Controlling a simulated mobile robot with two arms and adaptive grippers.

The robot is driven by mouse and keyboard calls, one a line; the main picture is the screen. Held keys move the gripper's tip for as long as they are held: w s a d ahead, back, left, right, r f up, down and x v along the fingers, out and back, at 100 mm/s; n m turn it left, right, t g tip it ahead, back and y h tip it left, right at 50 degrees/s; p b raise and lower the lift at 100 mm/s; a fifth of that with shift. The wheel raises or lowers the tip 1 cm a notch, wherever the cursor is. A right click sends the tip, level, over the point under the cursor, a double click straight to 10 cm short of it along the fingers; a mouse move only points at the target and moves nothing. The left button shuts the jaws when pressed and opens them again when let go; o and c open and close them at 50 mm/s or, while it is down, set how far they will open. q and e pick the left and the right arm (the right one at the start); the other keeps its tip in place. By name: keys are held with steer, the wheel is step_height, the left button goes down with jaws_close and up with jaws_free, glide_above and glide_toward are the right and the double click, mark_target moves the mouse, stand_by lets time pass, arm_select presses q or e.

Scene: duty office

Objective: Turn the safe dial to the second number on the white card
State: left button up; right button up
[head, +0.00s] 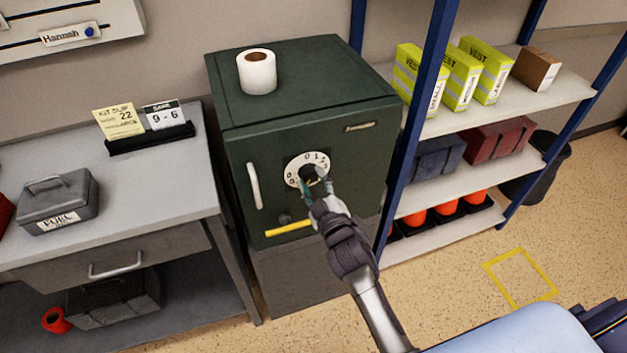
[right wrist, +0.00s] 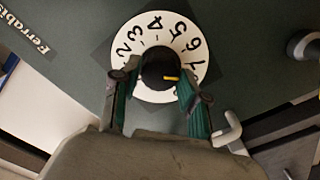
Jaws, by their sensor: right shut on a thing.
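The white card (head: 163,115) stands in a black holder on the desk and reads "SAFE" and "9 - 6". The dark green safe (head: 350,155) has a white numbered dial (head: 293,169) with a black centre knob on its door. In the right wrist view the dial (right wrist: 157,25) shows the numbers 2 to 7 around the knob (right wrist: 158,66). A yellow mark on the knob points right, roughly toward the 7. My right gripper (head: 315,182) is shut on the knob, with one finger on each side in the right wrist view (right wrist: 160,92). My left gripper is out of view.
A white roll (head: 257,74) stands on the safe. The safe's white handle (head: 254,186) is left of the dial. A yellow slip (head: 119,121) and a grey cash box (head: 58,203) are on the desk. Shelves (head: 520,101) stand close on the right.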

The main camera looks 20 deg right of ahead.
steer(key=n, duration=0.4)
steer(key=shift+n, duration=1.9)
steer(key=o, duration=1.1)
steer(key=shift+o, duration=0.2)
steer(key=s, duration=1.2)
steer(key=shift+d, duration=0.2)
